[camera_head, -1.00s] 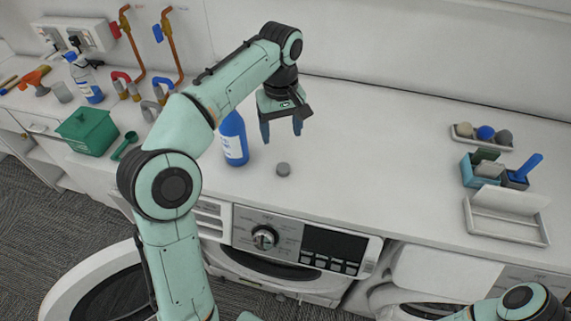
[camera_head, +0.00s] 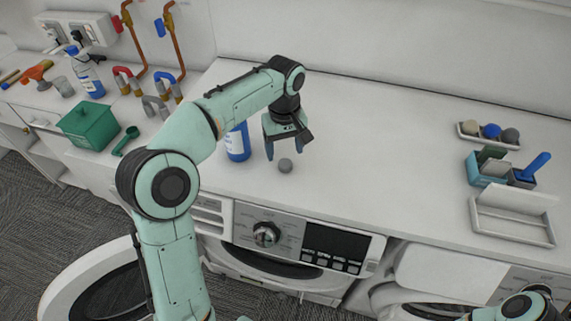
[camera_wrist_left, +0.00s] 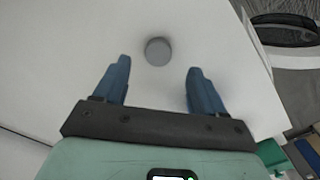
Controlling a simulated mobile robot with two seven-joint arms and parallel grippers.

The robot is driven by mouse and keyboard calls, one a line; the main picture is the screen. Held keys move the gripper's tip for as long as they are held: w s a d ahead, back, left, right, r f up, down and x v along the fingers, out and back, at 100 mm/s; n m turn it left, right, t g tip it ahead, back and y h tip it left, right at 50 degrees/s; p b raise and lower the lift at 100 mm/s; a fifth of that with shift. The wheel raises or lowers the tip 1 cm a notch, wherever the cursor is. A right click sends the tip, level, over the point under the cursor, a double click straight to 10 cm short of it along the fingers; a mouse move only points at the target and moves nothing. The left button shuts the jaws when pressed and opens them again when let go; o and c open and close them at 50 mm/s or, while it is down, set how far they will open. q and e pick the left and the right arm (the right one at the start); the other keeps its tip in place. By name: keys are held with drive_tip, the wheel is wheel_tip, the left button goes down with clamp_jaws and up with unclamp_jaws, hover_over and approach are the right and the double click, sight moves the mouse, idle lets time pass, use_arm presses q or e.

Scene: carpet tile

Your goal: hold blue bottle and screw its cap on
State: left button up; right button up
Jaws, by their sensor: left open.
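The blue bottle (camera_head: 237,144) with a white label stands upright on the white worktop, partly hidden behind my left arm. A small grey round cap (camera_head: 285,166) lies on the worktop to the right of the bottle. My left gripper (camera_head: 284,154) is open and points down just above and behind the cap, with nothing between its fingers. In the left wrist view the cap (camera_wrist_left: 158,51) sits ahead of the two open blue fingertips (camera_wrist_left: 158,72), roughly centred between them. The bottle is not visible in the left wrist view. My right gripper is not in view; only part of my right arm shows at bottom right.
A green bin (camera_head: 88,125) and green scoop (camera_head: 126,141) stand at the left. A blue caddy (camera_head: 480,172), a tray of balls (camera_head: 488,134) and a white open box (camera_head: 512,218) are at the right. The worktop's middle is clear. Washing machines sit below the front edge.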

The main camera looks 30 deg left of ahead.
sight(285, 163)
use_arm(q)
drive_tip(key=f, duration=0.5)
drive_tip(key=shift+w+f+b, duration=0.15)
drive_tip(key=shift+w+b, duration=0.05)
drive_tip(key=shift+b, duration=0.1)
drive_tip(key=c, duration=1.1)
